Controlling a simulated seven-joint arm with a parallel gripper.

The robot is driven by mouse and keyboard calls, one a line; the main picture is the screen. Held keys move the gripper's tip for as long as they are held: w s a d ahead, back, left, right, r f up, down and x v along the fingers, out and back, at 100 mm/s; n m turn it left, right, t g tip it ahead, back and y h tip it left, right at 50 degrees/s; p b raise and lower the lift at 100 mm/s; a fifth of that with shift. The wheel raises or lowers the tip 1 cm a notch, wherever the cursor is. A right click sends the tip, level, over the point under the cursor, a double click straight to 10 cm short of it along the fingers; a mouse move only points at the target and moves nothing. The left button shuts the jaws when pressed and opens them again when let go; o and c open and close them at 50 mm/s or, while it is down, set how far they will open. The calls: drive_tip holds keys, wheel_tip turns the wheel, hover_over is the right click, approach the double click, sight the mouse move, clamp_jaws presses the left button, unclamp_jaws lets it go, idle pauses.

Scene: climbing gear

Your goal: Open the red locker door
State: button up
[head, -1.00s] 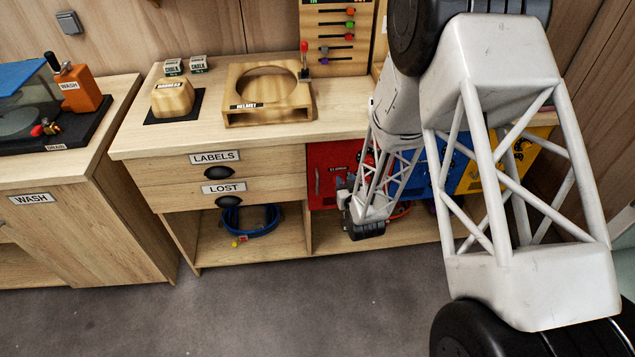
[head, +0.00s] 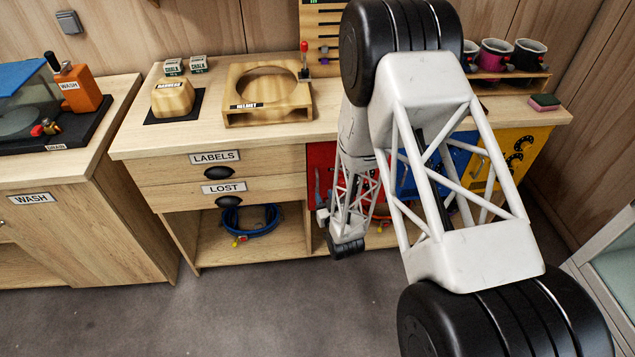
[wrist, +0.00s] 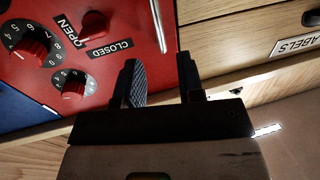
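The red locker door (head: 322,160) is at the left of the locker row under the counter, mostly behind my arm in the head view. The wrist view shows its red face (wrist: 120,60) close up, with dials, a red knob (wrist: 95,22) between the labels OPEN and CLOSED, and a thin metal handle (wrist: 158,25). The door looks shut. My gripper (wrist: 160,75) is open and empty. Its two fingers are apart, and the handle appears beyond the gap between them, not between the fingers. The handle's far end is cut off by the picture edge.
Wooden drawers (head: 225,175) labelled LABELS and LOST stand left of the red door. A blue rope coil (head: 250,220) lies on the shelf below. Blue (head: 462,155) and yellow (head: 510,160) lockers are to the right. The floor in front is clear.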

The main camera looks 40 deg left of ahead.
sight(318, 183)
drive_tip(key=shift+x, duration=3.75)
clamp_jaws()
